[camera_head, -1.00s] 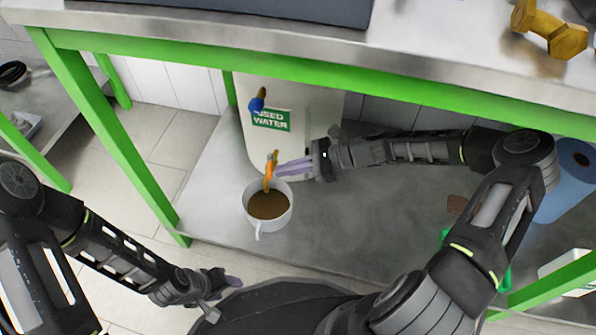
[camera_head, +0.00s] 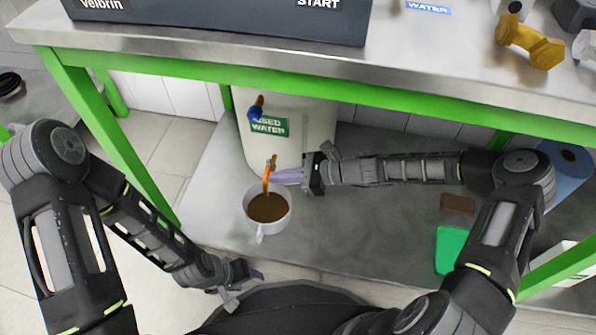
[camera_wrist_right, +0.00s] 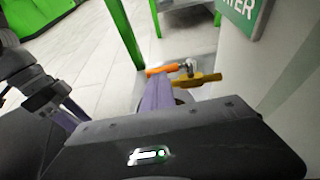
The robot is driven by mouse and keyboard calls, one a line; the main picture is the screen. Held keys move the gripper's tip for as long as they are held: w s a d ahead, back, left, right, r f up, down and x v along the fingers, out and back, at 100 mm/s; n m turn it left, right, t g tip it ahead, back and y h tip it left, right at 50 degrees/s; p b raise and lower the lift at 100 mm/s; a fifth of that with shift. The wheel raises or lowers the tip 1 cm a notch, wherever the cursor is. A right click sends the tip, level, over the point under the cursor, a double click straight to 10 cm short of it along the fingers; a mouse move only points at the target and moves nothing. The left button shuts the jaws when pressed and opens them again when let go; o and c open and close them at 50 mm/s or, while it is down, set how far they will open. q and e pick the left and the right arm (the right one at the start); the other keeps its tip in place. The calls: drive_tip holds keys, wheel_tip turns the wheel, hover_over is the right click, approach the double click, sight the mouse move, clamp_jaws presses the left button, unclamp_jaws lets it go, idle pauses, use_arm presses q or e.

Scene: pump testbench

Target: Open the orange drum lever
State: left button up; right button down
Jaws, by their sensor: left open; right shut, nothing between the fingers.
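The white drum (camera_head: 300,140) with a green "USED WATER" label stands on the lower shelf. Its orange lever (camera_head: 266,178) is at the low front, above a white cup (camera_head: 264,222) of brown liquid. In the right wrist view the orange lever (camera_wrist_right: 165,69) is just beyond my fingertips, beside a brass-coloured tap part (camera_wrist_right: 200,80). My right gripper (camera_head: 276,177) is shut and empty, with its purple fingertips at the lever; whether they touch it I cannot tell. My left gripper (camera_head: 245,286) is open and empty, low and away from the drum.
A blue-handled tap (camera_head: 255,110) sits higher on the drum. The green-framed bench top (camera_head: 420,75) overhangs the shelf. A brown block (camera_head: 457,204), a green item (camera_head: 449,250) and a blue roll (camera_head: 568,175) lie to the right.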

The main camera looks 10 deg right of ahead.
use_arm(q)
drive_tip(key=shift+a+r, duration=0.1)
drive_tip(key=shift+r, duration=0.2)
use_arm(e)
drive_tip(key=shift+a, duration=0.15)
drive_tip(key=shift+w+d, duration=0.45)
drive_tip(key=shift+d, duration=0.2)
drive_tip(key=shift+d, duration=0.1)
